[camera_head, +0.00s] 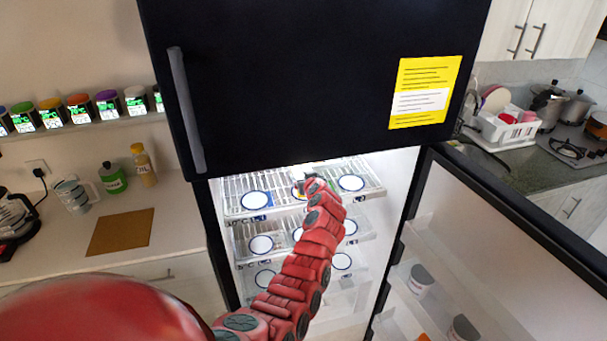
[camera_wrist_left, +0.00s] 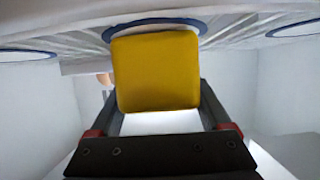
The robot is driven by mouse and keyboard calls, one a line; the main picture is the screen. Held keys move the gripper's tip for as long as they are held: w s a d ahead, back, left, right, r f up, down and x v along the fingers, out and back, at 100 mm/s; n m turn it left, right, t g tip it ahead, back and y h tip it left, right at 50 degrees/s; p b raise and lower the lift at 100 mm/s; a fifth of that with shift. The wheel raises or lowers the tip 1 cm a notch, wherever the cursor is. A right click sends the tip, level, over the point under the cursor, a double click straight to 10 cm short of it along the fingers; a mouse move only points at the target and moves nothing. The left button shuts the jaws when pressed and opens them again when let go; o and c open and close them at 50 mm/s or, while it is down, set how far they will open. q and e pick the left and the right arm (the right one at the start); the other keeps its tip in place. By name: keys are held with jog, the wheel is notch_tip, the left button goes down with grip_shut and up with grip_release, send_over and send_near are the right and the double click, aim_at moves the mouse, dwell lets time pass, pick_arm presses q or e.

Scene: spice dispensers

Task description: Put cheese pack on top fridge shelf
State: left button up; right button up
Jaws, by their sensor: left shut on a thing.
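The cheese pack is a yellow block with rounded corners (camera_wrist_left: 156,72), in the middle of the left wrist view. My left gripper (camera_wrist_left: 160,100) is shut on it, with a dark finger at each side. In the head view my red left arm reaches into the open lower part of the fridge, and the gripper (camera_head: 314,186) is at the top shelf (camera_head: 282,181). A sliver of yellow (camera_head: 296,192) shows beside it. The pack overlaps a blue-rimmed white disc (camera_wrist_left: 190,27) on the shelf; I cannot tell whether they touch. My right gripper is not in view.
More discs (camera_head: 256,200) (camera_head: 351,183) lie left and right on the top shelf. A lower shelf (camera_head: 245,262) sits beneath. The fridge door (camera_head: 500,235) stands open at the right. The closed black upper door (camera_head: 300,80) hangs above the opening.

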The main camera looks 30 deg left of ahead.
pick_arm(q)
jog(key=shift+f, duration=0.1)
jog(key=shift+f+b, duration=0.1)
jog(key=shift+b, duration=0.2)
jog(key=o, duration=1.5)
jog(key=shift+r+p, duration=0.25)
jog(key=shift+p, duration=0.1)
jog(key=shift+s+d, duration=0.1)
jog(key=shift+d, duration=0.2)
jog(key=shift+b+v, duration=1.8)
jog(key=shift+v, duration=3.95)
